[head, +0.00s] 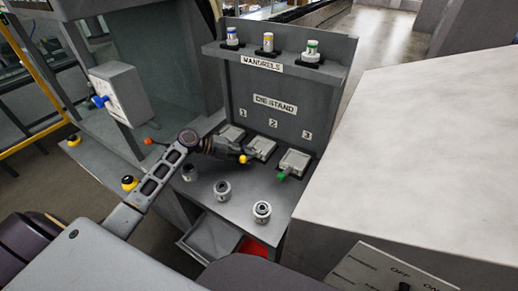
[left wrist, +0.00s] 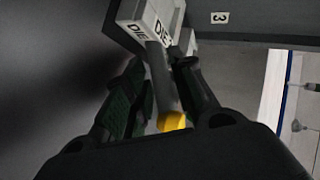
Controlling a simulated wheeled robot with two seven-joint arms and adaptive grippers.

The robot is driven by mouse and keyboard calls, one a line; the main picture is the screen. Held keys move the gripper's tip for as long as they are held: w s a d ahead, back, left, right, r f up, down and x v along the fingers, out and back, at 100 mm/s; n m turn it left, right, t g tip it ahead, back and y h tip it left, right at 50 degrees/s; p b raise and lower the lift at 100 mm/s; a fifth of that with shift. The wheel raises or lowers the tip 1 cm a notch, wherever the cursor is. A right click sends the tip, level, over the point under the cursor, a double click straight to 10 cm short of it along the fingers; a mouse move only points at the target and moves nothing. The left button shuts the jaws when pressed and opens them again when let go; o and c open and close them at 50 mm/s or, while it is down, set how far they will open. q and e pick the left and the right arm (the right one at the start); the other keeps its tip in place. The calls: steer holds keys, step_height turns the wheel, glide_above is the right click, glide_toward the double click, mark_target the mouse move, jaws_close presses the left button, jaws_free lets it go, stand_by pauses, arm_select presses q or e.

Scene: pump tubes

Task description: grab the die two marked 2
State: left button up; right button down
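Die two (head: 261,146), a pale block with a yellow-tipped handle, sits at the middle place, under the label 2, of the die stand (head: 285,98). My left gripper (head: 236,152) is at its handle. In the left wrist view the grey handle (left wrist: 161,82) with its yellow end lies between the two fingers of my left gripper (left wrist: 160,62), and the block (left wrist: 150,18) marked DIE is just beyond the fingertips. The fingers are close on both sides of the handle, but whether they press on it cannot be told. My right gripper is not in view.
A die with a green handle (head: 294,162) is to the right, and another die (head: 231,133) is partly hidden behind my left gripper. Several metal cylinders, among them one at the front (head: 262,211), stand on the bench. Mandrels (head: 268,42) stand on the upper shelf.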

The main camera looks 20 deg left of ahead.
mark_target(262, 148)
arm_select(q)
steer(key=shift+x, duration=0.95)
steer(key=shift+w+d, duration=0.15)
steer(key=shift+d, duration=0.05)
steer(key=shift+d+f, duration=0.1)
steer(key=shift+f, duration=0.05)
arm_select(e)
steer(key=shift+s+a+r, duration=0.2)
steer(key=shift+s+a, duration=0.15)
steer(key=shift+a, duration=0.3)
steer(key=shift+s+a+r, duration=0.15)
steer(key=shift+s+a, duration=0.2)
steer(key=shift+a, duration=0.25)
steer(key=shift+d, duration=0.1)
